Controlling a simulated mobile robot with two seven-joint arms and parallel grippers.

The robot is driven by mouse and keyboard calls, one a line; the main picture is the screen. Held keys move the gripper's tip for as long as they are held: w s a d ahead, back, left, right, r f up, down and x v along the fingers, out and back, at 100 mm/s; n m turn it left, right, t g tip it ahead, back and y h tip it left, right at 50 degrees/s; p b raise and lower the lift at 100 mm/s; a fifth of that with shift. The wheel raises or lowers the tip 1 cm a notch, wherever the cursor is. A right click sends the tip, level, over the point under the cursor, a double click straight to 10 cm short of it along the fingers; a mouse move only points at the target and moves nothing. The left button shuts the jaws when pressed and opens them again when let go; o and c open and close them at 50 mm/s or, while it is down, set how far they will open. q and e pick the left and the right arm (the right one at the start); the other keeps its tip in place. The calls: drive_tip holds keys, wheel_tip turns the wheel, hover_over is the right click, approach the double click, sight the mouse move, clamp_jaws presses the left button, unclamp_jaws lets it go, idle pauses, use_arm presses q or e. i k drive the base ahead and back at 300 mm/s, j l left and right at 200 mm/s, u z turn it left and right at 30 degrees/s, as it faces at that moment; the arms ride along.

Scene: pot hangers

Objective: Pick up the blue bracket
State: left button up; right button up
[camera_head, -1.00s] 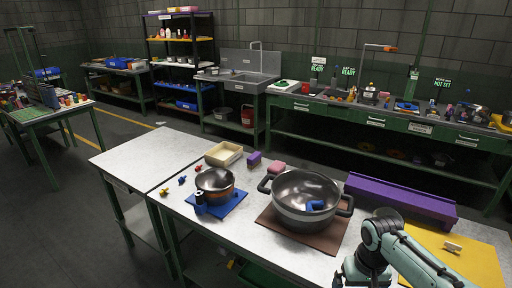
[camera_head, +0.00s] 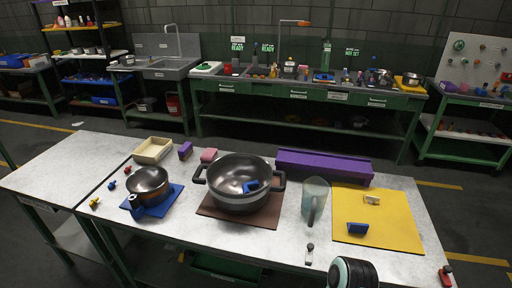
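A small blue piece (camera_head: 251,186) lies inside the large dark pot (camera_head: 239,203), against its inner right side. Another blue piece (camera_head: 357,229), block-like, lies on the yellow mat (camera_head: 385,211) at the right. I cannot tell for sure which of the two is the blue bracket. A rounded black and teal link of my arm shows at the bottom edge, below the yellow mat. Neither gripper's fingers are in view.
The large pot stands on a brown mat (camera_head: 268,213). A smaller pot (camera_head: 148,182) sits on a blue mat (camera_head: 166,202). A purple bar (camera_head: 325,165), a clear jug (camera_head: 315,198), a cream tray (camera_head: 153,149) and a pale piece (camera_head: 372,200) share the table. The table's left end is clear.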

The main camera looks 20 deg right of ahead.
sight(352, 227)
drive_tip(key=z, duration=1.7)
drive_tip(key=i+l+u, duration=0.15)
drive_tip(key=l+u, duration=0.3)
drive_tip(key=j, duration=0.15)
